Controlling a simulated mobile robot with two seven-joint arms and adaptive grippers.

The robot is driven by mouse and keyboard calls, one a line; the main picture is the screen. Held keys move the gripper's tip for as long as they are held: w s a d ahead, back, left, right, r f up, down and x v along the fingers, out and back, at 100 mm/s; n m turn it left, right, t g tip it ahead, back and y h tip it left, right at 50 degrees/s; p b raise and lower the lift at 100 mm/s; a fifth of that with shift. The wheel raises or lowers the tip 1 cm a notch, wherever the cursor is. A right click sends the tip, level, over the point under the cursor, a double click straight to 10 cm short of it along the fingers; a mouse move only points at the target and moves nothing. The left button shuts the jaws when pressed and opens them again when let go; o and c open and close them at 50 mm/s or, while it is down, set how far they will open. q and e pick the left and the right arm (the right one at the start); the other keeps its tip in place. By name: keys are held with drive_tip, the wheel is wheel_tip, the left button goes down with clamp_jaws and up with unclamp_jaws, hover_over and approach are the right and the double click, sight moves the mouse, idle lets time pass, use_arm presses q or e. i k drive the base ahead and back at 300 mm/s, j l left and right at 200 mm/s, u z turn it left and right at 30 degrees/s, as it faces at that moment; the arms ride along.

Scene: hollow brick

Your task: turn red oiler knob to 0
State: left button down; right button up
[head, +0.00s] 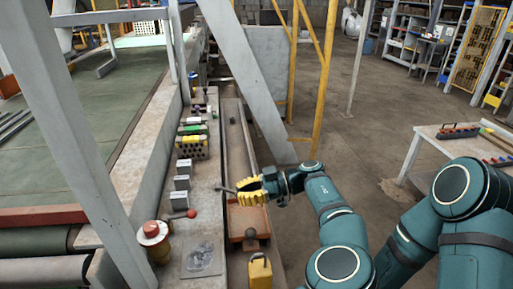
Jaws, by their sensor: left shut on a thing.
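My left gripper (248,189), with yellow fingers, is at the middle of the picture above the long metal trough. It is shut on a thin grey rod (227,189) that sticks out to the left. The fingers hide the rod's right end. A round fixture with a red top and a pale band (153,235) stands at the lower left, apart from the gripper. A lever with a red ball (191,213) is beside it. I cannot tell which red part is the oiler knob, and no 0 mark can be read. My right gripper is out of the picture.
Grey blocks (181,183) and a block with holes and coloured tops (192,143) line the ledge. An orange-red box (247,222) and a yellow block (260,272) are near the gripper. A slanted grey beam (245,75) and yellow posts (322,100) stand behind.

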sight(151, 229)
drive_tip(key=k, duration=1)
